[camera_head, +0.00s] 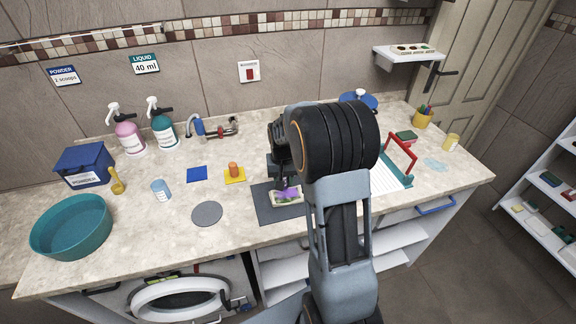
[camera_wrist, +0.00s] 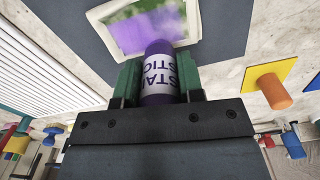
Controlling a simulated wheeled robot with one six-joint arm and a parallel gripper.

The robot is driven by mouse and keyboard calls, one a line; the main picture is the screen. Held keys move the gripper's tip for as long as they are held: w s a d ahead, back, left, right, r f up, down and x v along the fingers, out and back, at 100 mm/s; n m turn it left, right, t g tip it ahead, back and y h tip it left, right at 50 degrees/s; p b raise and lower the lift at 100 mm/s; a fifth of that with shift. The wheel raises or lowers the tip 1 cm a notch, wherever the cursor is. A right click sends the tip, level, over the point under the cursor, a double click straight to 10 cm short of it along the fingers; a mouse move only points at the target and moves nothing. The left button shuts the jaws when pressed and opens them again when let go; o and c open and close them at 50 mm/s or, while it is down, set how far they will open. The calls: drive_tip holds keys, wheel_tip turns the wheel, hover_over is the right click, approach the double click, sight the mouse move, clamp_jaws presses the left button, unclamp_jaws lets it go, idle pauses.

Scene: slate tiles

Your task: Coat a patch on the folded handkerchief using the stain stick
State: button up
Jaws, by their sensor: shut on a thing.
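My gripper (camera_wrist: 158,84) is shut on the stain stick (camera_wrist: 160,72), a purple and white cylinder with lettering, held between the green finger pads. The folded handkerchief (camera_head: 279,202) lies on a dark grey mat (camera_head: 265,213) below my gripper in the head view. In the wrist view the pale handkerchief (camera_wrist: 186,38) carries a purple area (camera_wrist: 143,31) over much of its top. The stick's purple end is at the handkerchief's near edge in that view. I cannot tell whether it touches the cloth. My arm hides part of the mat in the head view.
An orange cylinder (camera_head: 233,169) stands on a yellow square left of the mat. A rack with a red handle (camera_head: 401,154) stands to the right.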

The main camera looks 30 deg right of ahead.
drive_tip(key=r+p, duration=0.1)
drive_tip(key=r, duration=0.2)
drive_tip(key=shift+s+r+p, duration=0.2)
drive_tip(key=shift+r+p, duration=0.15)
drive_tip(key=shift+p, duration=0.05)
drive_tip(key=shift+w+a+r+p, duration=0.15)
drive_tip(key=shift+w+r+p, duration=0.1)
drive_tip(key=shift+r+p, duration=0.35)
drive_tip(key=shift+s+r+p, duration=0.1)
drive_tip(key=shift+r+p, duration=0.95)
drive_tip(key=shift+r, duration=0.55)
